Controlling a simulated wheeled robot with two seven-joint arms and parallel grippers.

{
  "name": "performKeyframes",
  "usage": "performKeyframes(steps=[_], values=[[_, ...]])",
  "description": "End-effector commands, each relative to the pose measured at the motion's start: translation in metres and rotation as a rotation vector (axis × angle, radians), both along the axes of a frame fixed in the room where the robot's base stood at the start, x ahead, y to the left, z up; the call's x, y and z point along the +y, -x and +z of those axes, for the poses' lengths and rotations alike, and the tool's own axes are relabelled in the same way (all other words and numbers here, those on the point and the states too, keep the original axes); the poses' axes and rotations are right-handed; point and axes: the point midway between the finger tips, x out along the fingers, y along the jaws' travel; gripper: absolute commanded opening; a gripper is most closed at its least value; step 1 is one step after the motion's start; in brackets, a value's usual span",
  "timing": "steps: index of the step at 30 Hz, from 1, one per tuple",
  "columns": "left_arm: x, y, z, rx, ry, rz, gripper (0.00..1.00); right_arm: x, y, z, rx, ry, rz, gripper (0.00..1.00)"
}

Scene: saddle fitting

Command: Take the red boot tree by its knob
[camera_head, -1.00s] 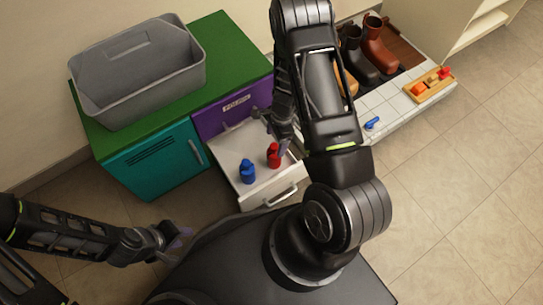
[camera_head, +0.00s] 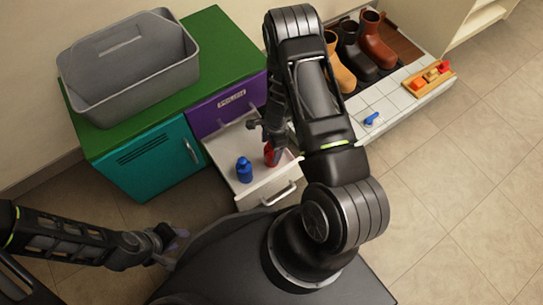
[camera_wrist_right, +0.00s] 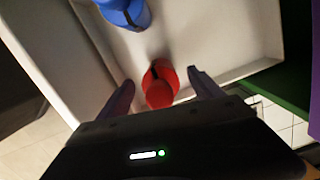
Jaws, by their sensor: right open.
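The red boot tree (camera_head: 270,157) stands in the open pale drawer, next to a similar blue one (camera_head: 244,169). In the right wrist view the red boot tree (camera_wrist_right: 160,84) shows a dark slit and lies between my right gripper's two spread fingers (camera_wrist_right: 160,80), with a gap on each side. The blue one (camera_wrist_right: 124,12) is farther off at the top. In the head view my right gripper (camera_head: 270,141) is over the red boot tree and partly covers it. Whether it touches is not clear. My left gripper (camera_head: 172,246) is empty, its fingers apart, away from the drawer.
The drawer (camera_head: 225,145) is pulled from a green-topped cabinet with a purple front marked POLISH. A grey bin (camera_head: 130,70) stands on top. At right, boots (camera_head: 376,40) stand by white tiles with a blue item (camera_head: 371,119) and a wooden tray (camera_head: 424,83) of red pieces.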

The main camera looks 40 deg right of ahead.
Motion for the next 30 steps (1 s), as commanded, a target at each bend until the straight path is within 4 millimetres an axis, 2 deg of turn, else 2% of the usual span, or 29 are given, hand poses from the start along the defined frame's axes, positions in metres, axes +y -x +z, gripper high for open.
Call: performKeyframes(steps=[18,30], values=[[-0.0002,0.0,0.0,0.0,0.0,0.0,0.34,0.0002,0.0001,-0.0008,0.0,0.0,0.0,0.76],[-0.0002,0.0,0.0,0.0,0.0,0.0,0.34,0.0002,0.0001,-0.0008,0.0,0.0,0.0,0.43]])
